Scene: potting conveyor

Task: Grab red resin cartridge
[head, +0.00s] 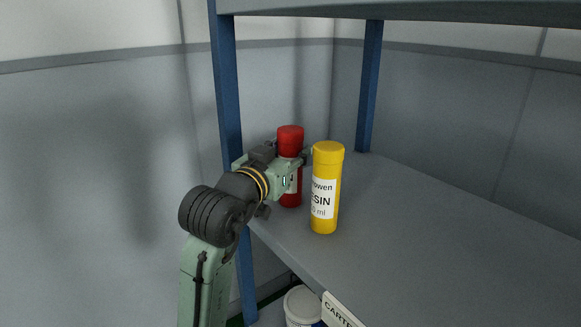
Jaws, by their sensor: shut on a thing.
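The red resin cartridge (290,139) stands upright near the left front corner of the grey shelf (400,235). It has a red cap and a red body with a pale label that is mostly covered. My gripper (297,163) reaches in from the left and is shut on the cartridge around its upper body. The fingers partly hide the cartridge's middle. Its lower end shows at shelf level; I cannot tell whether it touches the shelf.
A yellow resin cartridge (327,165) stands upright just right of the red one, close to my gripper. Blue posts (229,100) rise at the shelf's corners, one right behind my wrist. A white tub (302,307) sits below. The shelf's right side is clear.

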